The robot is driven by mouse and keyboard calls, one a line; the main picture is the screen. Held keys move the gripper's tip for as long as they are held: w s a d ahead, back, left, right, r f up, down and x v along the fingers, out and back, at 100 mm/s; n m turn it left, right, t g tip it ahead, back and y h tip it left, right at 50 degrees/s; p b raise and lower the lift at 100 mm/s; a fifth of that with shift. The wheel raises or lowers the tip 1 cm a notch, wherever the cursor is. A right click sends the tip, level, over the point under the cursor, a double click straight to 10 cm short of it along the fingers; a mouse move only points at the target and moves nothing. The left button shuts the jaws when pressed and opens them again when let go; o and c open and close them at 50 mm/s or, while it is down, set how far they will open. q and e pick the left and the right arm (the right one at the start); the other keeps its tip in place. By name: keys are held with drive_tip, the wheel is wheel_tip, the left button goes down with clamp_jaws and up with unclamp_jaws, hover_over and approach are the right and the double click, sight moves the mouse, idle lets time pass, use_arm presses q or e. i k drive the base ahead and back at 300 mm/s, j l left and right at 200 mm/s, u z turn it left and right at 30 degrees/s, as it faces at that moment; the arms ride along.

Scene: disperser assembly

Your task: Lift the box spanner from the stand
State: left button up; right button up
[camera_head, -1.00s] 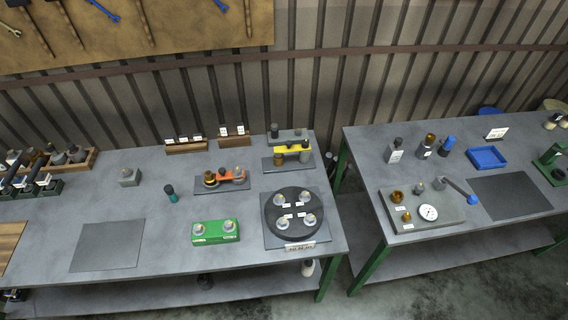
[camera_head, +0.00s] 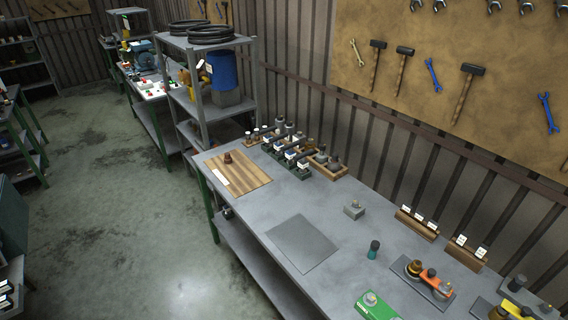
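I cannot tell for certain which item is the box spanner. A small teal and dark upright piece (camera_head: 374,249) stands on the grey workbench (camera_head: 265,235). A small grey block (camera_head: 354,209) with a raised part on top sits farther back on the bench. A rack with several dark and grey pieces (camera_head: 292,154) stands at the bench's far left end. Neither of my grippers is in view.
A striped wooden board (camera_head: 238,178), a dark grey mat (camera_head: 302,244) and a green block (camera_head: 376,306) lie on the bench. A shelf unit with a blue drum (camera_head: 222,72) stands beyond its far end. Open floor (camera_head: 130,215) lies to the left.

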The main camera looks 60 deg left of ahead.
sight(303, 163)
drive_tip(key=u, duration=1.8)
drive_tip(key=i+j+z, duration=0.1)
drive_tip(key=z, duration=0.35)
drive_tip(key=j+z, duration=0.2)
drive_tip(key=z, duration=0.2)
drive_tip(key=i+j+z, duration=0.1)
drive_tip(key=z, duration=0.35)
drive_tip(key=j+z, duration=0.25)
drive_tip(key=z, duration=0.15)
